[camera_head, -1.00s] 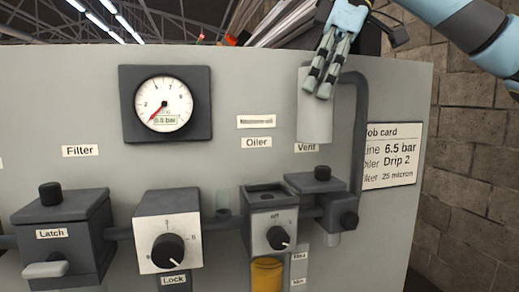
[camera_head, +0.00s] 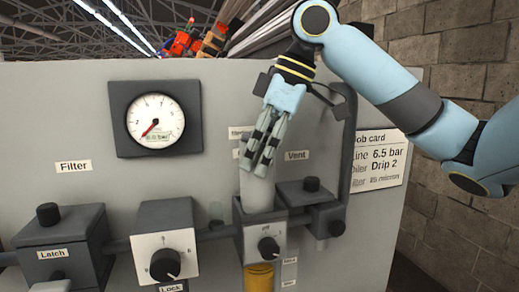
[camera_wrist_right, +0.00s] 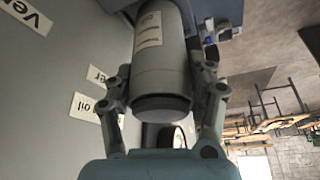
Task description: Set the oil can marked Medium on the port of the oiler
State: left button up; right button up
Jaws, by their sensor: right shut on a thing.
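My right gripper (camera_head: 256,166) is shut on a pale grey oil can (camera_head: 257,192) and points down at the panel. The can looks nearly upright, its lower end at the top of the oiler (camera_head: 246,236), over the port. I cannot tell whether it is seated. The port itself is hidden behind the can. In the right wrist view the can (camera_wrist_right: 160,70) sits between the two fingers, with a dark end cap and a pale label too small to read. My left gripper is not in view.
The vent block (camera_head: 303,196) and a vertical pipe (camera_head: 348,140) stand close right of the oiler. The regulator with its knob (camera_head: 165,265) and the filter block (camera_head: 65,235) are to the left. The gauge (camera_head: 157,119) is above. A job card (camera_head: 378,160) hangs at right.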

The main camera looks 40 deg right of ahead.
jog(key=shift+w, duration=0.1)
jog(key=o, duration=1.5)
jog(key=shift+c, duration=0.2)
jog(key=shift+d+r, duration=0.1)
jog(key=shift+r, duration=0.35)
jog(key=b+v, duration=0.1)
jog(key=v, duration=1)
